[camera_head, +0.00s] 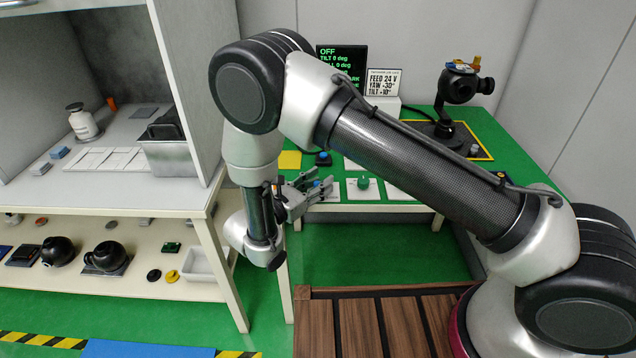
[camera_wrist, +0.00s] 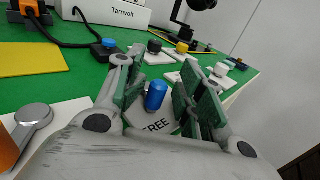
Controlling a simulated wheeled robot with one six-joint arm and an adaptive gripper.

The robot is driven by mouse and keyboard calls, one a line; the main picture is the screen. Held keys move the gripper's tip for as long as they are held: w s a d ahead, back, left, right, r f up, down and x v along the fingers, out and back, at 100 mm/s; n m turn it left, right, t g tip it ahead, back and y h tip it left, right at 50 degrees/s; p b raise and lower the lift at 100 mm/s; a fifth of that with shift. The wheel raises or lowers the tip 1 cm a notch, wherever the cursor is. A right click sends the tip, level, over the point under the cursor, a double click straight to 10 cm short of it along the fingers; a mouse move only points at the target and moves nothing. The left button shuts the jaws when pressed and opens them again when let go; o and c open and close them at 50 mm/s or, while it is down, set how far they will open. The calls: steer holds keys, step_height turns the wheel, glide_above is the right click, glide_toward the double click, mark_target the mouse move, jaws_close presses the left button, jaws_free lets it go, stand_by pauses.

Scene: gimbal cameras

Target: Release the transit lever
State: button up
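A blue upright knob (camera_wrist: 156,95) stands on a white plate (camera_wrist: 158,124) lettered "FREE" in the wrist view; I take it for the transit lever. My gripper (camera_wrist: 160,85) is open, with one green-padded finger to the left of the knob and one to the right. Gaps show between the knob and the pads. In the head view my gripper (camera_head: 307,193) is at the front edge of the green bench (camera_head: 410,212), and a bit of blue shows by its fingers. The black gimbal camera (camera_head: 462,88) stands upright at the back right of the bench.
A blue button box (camera_wrist: 108,46), a yellow pad (camera_wrist: 30,60) and a grey-topped lever (camera_wrist: 33,117) lie left of my fingers. Black (camera_wrist: 154,46), yellow (camera_wrist: 182,47) and white (camera_wrist: 221,69) knobs stand beyond. A dark screen (camera_head: 342,67) reads "OFF". A shelf unit (camera_head: 110,205) stands left.

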steer(key=shift+a, duration=0.1)
steer(key=v, duration=1.2)
